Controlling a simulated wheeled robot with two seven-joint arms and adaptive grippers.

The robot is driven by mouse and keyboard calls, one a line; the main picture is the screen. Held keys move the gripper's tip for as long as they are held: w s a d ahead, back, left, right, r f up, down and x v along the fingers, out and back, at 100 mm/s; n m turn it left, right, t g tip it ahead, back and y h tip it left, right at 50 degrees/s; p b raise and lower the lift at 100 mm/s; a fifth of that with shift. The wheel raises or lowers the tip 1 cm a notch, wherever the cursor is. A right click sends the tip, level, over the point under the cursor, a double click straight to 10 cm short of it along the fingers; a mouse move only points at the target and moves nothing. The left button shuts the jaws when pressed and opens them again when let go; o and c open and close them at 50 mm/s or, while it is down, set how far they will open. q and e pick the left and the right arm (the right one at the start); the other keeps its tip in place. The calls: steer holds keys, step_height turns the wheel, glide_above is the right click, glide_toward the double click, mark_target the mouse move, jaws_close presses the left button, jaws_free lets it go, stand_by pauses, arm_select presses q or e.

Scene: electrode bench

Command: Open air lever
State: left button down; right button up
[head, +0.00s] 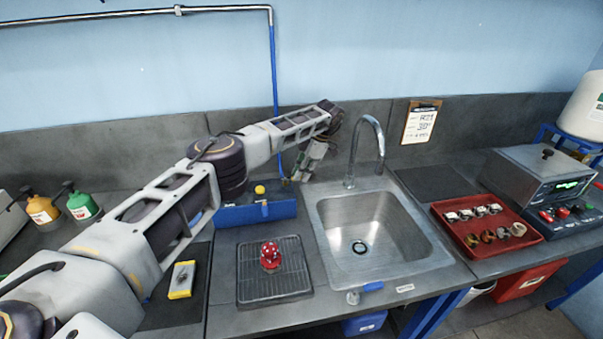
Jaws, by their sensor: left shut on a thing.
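A blue air pipe (275,75) comes down the wall from a grey pipe at the top. Its lower end, with a small brass-coloured fitting (286,181), is beside the fingers of my left gripper (300,175). My left arm reaches across from the left, and the gripper points down behind the sink's left back corner. The gripper is shut at the pipe's lower end, on what seems to be the air lever. The fingers hide the lever, so its angle cannot be told. My right gripper is not in view.
A blue box (230,215) with a yellow knob sits just below the gripper. The sink (410,240) and its tap (380,150) are to the right. A red object (270,254) stands on a black drain mat (253,289). A red tray (455,235) is further right.

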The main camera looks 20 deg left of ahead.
arm_select(q)
steer(key=shift+r, duration=0.1)
steer(key=c, duration=1.4)
jaws_free()
steer(key=shift+w, duration=0.1)
steer(key=shift+v, duration=3.7)
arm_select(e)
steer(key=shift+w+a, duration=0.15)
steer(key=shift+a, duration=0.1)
arm_select(q)
steer(key=shift+r, duration=0.15)
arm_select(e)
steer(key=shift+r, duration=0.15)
arm_select(q)
step_height(320, 180, up, 9)
steer(key=p, duration=0.9)
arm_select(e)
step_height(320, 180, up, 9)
arm_select(q)
steer(key=shift+r+p, duration=0.35)
steer(key=shift+p, duration=0.2)
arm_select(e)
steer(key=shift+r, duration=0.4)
